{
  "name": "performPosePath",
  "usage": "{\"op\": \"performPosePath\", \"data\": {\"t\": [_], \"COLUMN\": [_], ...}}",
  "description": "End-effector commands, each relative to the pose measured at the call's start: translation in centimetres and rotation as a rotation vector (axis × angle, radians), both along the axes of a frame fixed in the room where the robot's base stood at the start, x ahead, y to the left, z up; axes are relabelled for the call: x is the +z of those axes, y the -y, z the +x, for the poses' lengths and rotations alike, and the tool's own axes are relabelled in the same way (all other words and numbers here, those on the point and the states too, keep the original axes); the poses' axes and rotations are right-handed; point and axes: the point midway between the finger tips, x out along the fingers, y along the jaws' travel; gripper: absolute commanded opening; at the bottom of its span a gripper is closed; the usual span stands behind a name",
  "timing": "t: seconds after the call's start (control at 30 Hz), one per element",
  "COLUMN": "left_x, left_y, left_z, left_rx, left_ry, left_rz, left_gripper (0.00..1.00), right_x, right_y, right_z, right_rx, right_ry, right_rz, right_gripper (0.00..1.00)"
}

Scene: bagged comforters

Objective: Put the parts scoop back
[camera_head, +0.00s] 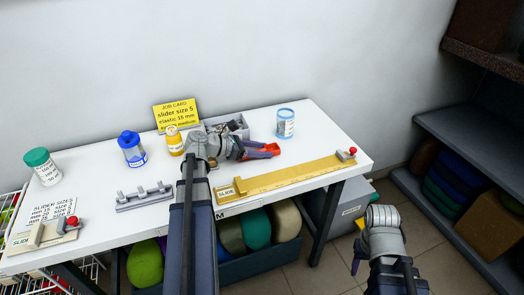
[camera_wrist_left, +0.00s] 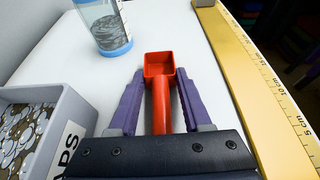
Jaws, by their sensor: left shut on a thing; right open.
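The red parts scoop (camera_wrist_left: 161,95) is between the purple fingers of my left gripper (camera_wrist_left: 158,100), with its square cup pointing away from the wrist. My left gripper (camera_head: 262,150) is shut on the scoop's handle. In the head view the red scoop (camera_head: 272,148) shows at the fingertips, over the white table to the right of the grey bin (camera_head: 244,126). In the wrist view the bin (camera_wrist_left: 62,110) holds many small metal discs and has a label ending "APS". My right gripper (camera_head: 357,258) is open, low in front of the table, partly hidden by its own wrist.
A clear jar with blue ends (camera_head: 286,123) stands behind the scoop. A yellow ruler board (camera_head: 290,178) lies along the front edge. A yellow bottle (camera_head: 175,141), blue-capped bottle (camera_head: 132,150), green-lidded jar (camera_head: 42,168) and grey rack (camera_head: 145,197) stand left. A yellow job card (camera_head: 177,114) stands behind.

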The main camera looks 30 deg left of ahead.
Motion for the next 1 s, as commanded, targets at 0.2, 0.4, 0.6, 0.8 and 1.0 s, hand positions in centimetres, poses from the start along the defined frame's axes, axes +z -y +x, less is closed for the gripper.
{"op": "performPosePath", "data": {"t": [0.2, 0.4, 0.6, 0.8, 1.0], "left_x": [-0.1, -0.1, 0.4, 1.9, 3.5], "left_y": [0.0, 0.0, 0.0, -2.0, -4.5], "left_z": [0.0, 0.0, 0.0, -2.3, -5.2], "left_rx": [0.000, 0.000, 0.000, 0.004, 0.004], "left_ry": [0.000, 0.000, 0.000, 0.000, 0.000], "left_rz": [0.000, 0.000, 0.000, 0.000, 0.000], "left_gripper": [0.70, 0.79, 0.79, 0.79, 0.79], "right_x": [-0.1, -0.1, 0.4, 1.9, 3.5], "right_y": [0.0, 0.0, 0.0, 0.0, 0.0], "right_z": [0.0, 0.0, 0.0, 0.0, 0.0], "right_rx": [0.000, 0.000, 0.000, 0.000, 0.000], "right_ry": [0.000, 0.000, 0.000, 0.000, 0.000], "right_rz": [0.000, 0.000, 0.000, 0.000, 0.000], "right_gripper": [0.50, 0.50, 0.50, 0.50, 0.50]}}
